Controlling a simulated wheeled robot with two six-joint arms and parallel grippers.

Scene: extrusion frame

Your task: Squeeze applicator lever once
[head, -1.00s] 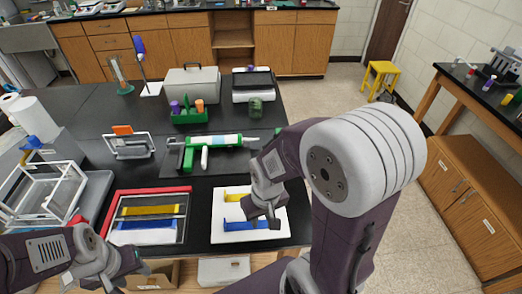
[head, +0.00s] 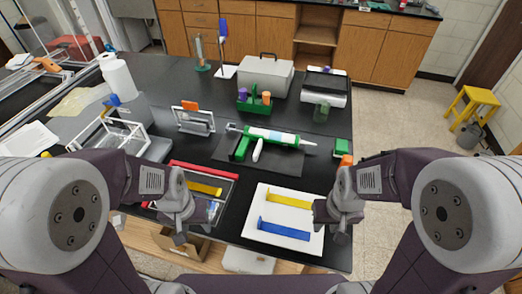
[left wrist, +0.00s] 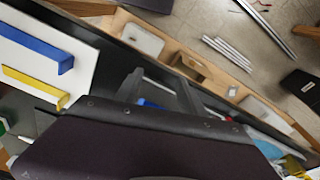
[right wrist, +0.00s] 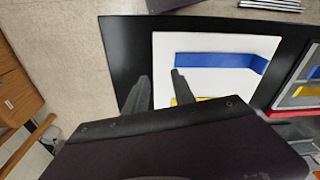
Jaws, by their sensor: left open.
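The green applicator (head: 272,137) lies on a dark mat on the black table in the head view, its nozzle pointing right. Its white lever (head: 258,150) and green handle (head: 241,148) point toward me. My left gripper (head: 181,234) is in front of the applicator to the left, over the red-edged tray, empty and apart from the lever. It is open in the left wrist view (left wrist: 158,92). My right gripper (head: 338,232) is at the right edge of the white board, apart from the applicator. Its fingers are apart and empty in the right wrist view (right wrist: 160,90).
The white board (head: 267,239) bears a yellow and a blue bracket. The red-edged tray (head: 205,166) is at its left. A green caddy (head: 253,105), a grey case (head: 265,76) and a balance (head: 325,86) stand behind the applicator. A green object (head: 341,146) stands right of the nozzle.

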